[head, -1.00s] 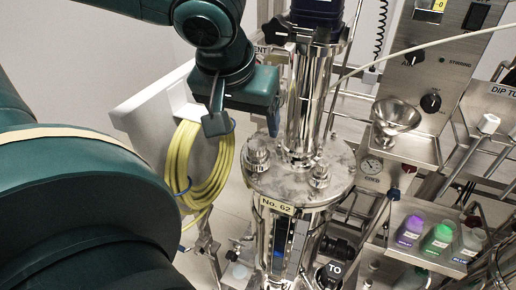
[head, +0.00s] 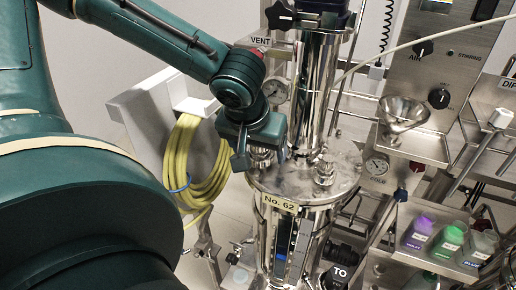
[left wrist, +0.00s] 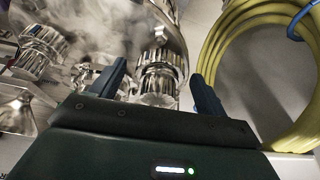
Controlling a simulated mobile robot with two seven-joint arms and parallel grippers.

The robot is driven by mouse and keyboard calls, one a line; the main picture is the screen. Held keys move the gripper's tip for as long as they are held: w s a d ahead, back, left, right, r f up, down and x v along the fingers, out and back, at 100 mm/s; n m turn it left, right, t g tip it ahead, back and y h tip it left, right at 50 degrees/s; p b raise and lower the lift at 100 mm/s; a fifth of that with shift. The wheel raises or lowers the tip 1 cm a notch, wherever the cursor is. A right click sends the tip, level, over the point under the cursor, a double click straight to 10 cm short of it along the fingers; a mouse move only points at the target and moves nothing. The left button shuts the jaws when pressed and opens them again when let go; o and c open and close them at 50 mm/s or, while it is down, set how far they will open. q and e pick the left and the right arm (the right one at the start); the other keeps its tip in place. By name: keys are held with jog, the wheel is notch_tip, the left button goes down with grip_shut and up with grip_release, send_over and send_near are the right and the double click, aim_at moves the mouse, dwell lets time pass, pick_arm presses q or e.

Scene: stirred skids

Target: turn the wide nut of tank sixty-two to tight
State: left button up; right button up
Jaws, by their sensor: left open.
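Tank sixty-two (head: 285,240) is a shiny steel vessel with a "No. 62" label (head: 281,204) under its round lid (head: 290,185). A ridged nut (head: 261,160) at the lid's left is mostly hidden by my left gripper (head: 262,154). Another ridged nut (head: 324,174) stands in the open at the lid's front right. In the left wrist view, my left gripper (left wrist: 158,74) is open, with one blue finger on each side of a ridged nut (left wrist: 160,78); contact cannot be told. A second nut (left wrist: 40,50) is at upper left there. My right gripper is not in view.
A tall steel column (head: 316,90) rises from the lid. A coiled yellow hose (head: 190,165) hangs left of the tank. A "VENT" sign (head: 262,41) is behind.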

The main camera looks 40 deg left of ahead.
pick_arm(q)
jog(key=c, duration=1)
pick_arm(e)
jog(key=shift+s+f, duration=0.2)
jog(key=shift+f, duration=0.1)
